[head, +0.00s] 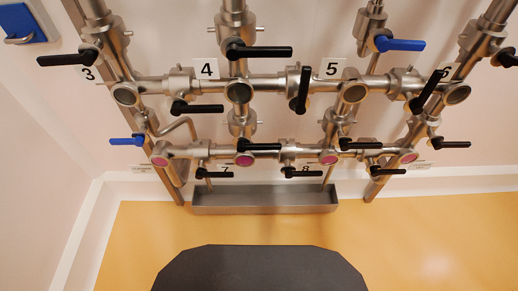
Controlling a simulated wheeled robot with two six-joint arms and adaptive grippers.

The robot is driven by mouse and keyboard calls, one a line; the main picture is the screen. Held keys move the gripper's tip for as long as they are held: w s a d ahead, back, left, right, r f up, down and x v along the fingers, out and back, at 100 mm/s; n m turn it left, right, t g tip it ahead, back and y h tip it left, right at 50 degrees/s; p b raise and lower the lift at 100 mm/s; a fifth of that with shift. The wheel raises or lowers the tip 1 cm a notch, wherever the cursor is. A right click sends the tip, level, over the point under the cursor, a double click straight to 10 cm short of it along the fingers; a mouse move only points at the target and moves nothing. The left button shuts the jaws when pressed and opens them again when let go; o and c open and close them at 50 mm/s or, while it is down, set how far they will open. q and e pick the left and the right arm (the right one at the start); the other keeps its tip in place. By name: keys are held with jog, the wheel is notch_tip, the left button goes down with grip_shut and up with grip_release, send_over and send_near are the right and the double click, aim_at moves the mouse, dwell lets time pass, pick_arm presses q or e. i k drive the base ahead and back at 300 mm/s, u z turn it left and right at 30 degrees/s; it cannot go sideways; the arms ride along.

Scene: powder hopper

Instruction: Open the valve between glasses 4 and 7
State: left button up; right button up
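Sight glass 4 (239,92) is a dark round window on the upper horizontal pipe, right of label 4 (207,69). Sight glass 7 (244,160) is pink and sits straight below on the lower pipe, near label 7 (224,170). A short vertical pipe with a valve body (241,120) joins the two. The valve's black lever (259,147) points right, horizontal, across the vertical pipe, just above glass 7. Neither of my grippers is in view.
Other black levers surround it, including one left below glass 4 (197,108) and an upright one (303,90) to the right. Blue levers (127,140) (400,44) also show. A steel trough (264,199) stands below. The orange floor (420,240) in front is clear.

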aim_at(242, 147)
jog(key=u, duration=0.35)
jog(key=k, duration=0.5)
jog(key=u, duration=0.95)
